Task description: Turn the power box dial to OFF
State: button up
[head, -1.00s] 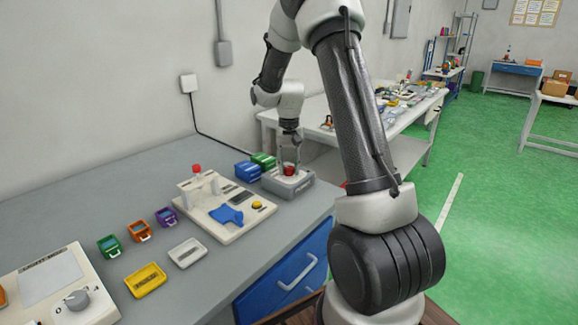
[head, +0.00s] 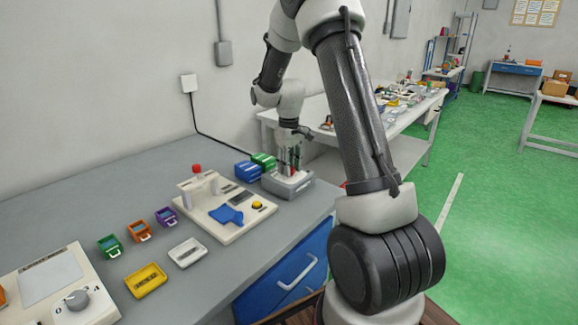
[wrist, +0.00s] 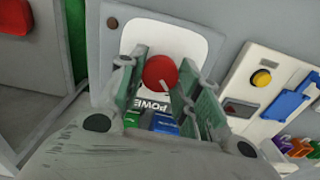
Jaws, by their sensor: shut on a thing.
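The power box (head: 288,187) is a grey box at the back right end of the grey bench. Its red dial (wrist: 160,72) sits on a white plate in the wrist view, with part of the word POWER below it. My gripper (head: 289,170) points down at the box, and its two fingers (wrist: 160,85) are shut on the dial from either side. In the head view the fingers hide most of the dial. I cannot read any ON or OFF mark, so the dial's setting cannot be told.
A blue bin (head: 247,171) and a green bin (head: 263,161) stand just behind and left of the box. A cream fixture board (head: 208,222) with a yellow button (head: 257,204) lies in front-left. The bench's right edge is close to the box.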

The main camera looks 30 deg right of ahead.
jog(key=shift+n, duration=0.4)
jog(key=o, duration=1)
jog(key=shift+o, duration=0.2)
jog(key=shift+r, duration=0.1)
notch_tip(320, 180, up, 12)
